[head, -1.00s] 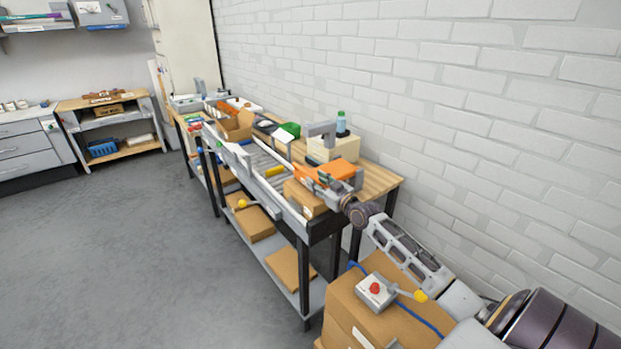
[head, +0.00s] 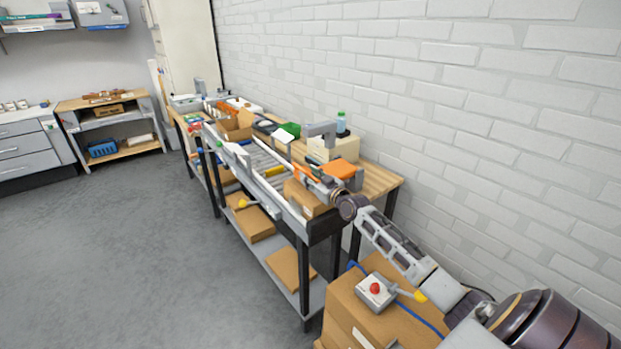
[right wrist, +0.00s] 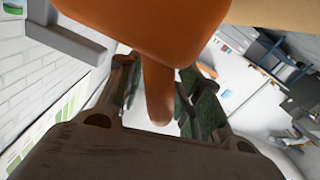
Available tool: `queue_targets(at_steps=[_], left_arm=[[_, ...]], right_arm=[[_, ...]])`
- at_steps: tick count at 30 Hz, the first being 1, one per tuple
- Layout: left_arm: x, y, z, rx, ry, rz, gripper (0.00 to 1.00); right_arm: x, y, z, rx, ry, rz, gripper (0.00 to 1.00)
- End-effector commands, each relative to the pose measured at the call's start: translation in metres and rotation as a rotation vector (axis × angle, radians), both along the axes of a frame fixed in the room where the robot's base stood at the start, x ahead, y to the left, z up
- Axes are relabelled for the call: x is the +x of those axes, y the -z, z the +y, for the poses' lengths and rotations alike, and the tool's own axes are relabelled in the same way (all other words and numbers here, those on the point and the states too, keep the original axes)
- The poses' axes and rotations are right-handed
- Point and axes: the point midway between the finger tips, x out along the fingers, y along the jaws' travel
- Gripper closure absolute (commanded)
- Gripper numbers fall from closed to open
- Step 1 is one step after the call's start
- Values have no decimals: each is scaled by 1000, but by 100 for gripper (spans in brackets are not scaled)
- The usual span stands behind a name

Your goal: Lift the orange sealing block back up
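The orange sealing block (head: 341,168) is at the near end of the bench in the head view, beside a cream machine housing (head: 337,148). In the right wrist view the orange block (right wrist: 150,30) fills the top middle, with a rounded orange grip (right wrist: 158,95) reaching down from it. My right gripper (head: 318,180) is at the block's near-left side in the head view. In the right wrist view its fingers (right wrist: 160,95) are apart, one on each side of the orange grip, with gaps showing. My left gripper is not in view.
A cardboard box (head: 306,198) sits on the bench's near end, under my right gripper. A grey roller track (head: 262,162) runs along the bench. A control box with a red button (head: 375,291) sits on cartons below my right arm. The floor at left is clear.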

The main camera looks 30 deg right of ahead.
Motion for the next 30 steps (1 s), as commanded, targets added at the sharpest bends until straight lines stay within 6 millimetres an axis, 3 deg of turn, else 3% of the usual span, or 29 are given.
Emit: queue_targets(at_steps=[5, 13, 30], left_arm=[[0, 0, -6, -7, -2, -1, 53], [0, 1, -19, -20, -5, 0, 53], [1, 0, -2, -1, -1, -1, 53]], right_arm=[[0, 0, 0, 0, 0, 0, 66], [0, 0, 0, 0, 0, 0, 100], [3, -3, 0, 16, 0, 1, 100]])
